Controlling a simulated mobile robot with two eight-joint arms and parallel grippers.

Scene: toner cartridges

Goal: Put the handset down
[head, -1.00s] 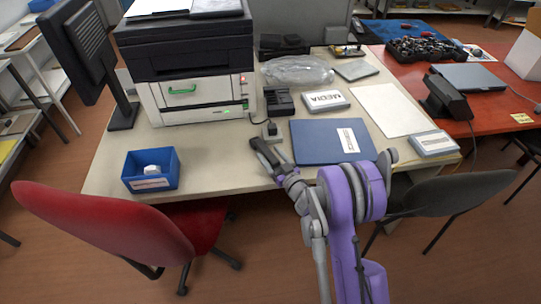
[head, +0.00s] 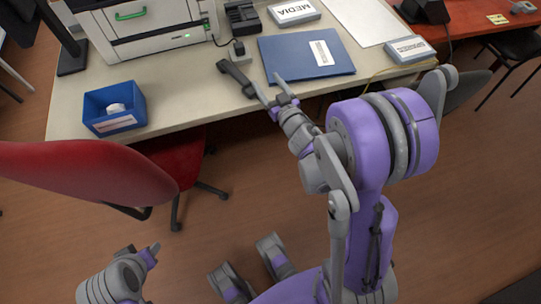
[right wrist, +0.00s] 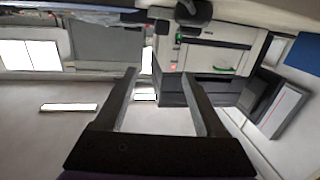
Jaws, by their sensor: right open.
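A blue bin (head: 100,119) with a white item inside stands on the left. Behind the handset are a small grey block (head: 237,48) and a black device (head: 242,16). The blue folder (head: 290,63) lies to the right. A red chair (head: 80,168) stands in front.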

